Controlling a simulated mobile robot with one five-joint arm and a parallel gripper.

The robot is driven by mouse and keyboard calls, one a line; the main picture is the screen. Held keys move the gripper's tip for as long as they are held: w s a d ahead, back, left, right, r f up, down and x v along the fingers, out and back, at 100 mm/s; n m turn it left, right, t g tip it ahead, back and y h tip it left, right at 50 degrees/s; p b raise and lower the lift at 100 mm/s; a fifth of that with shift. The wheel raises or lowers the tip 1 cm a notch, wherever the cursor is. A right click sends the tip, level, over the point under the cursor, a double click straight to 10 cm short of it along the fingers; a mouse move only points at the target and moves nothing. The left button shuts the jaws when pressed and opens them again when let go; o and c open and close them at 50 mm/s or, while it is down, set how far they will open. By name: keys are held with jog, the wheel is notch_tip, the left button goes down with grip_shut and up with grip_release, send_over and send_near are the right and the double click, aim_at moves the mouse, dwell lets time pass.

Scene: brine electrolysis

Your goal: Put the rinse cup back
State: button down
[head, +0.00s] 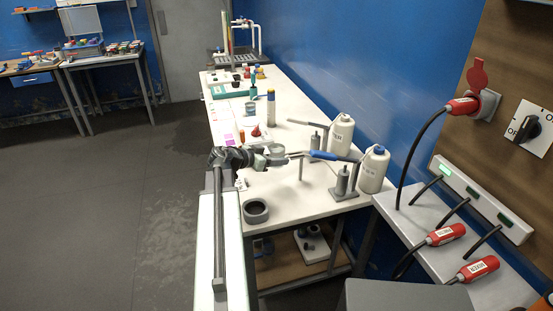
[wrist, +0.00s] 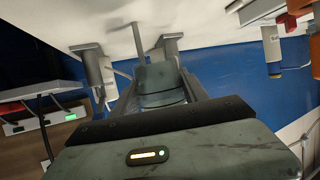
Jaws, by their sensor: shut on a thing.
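My gripper (head: 276,157) is over the near part of the white bench, at the end of my dark arm. It is shut on a small grey-green cup, which I take for the rinse cup (head: 277,149). In the wrist view the cup (wrist: 160,85) sits between the two dark fingers (wrist: 160,92). That view is turned over, with the bench top at its upper edge, so I cannot tell the cup's exact tilt. A dark grey open ring (head: 256,211) lies on the bench's near left corner, below my gripper in the head view.
Two white bottles (head: 342,133) (head: 373,170) and grey posts on stands (head: 343,182) stand to the right. A blue-handled tool (head: 322,155) is close beside my gripper. Bare bench (head: 305,204) shows right of the ring.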

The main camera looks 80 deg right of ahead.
notch_tip(320, 180, up, 8)
jog(key=p, duration=0.6)
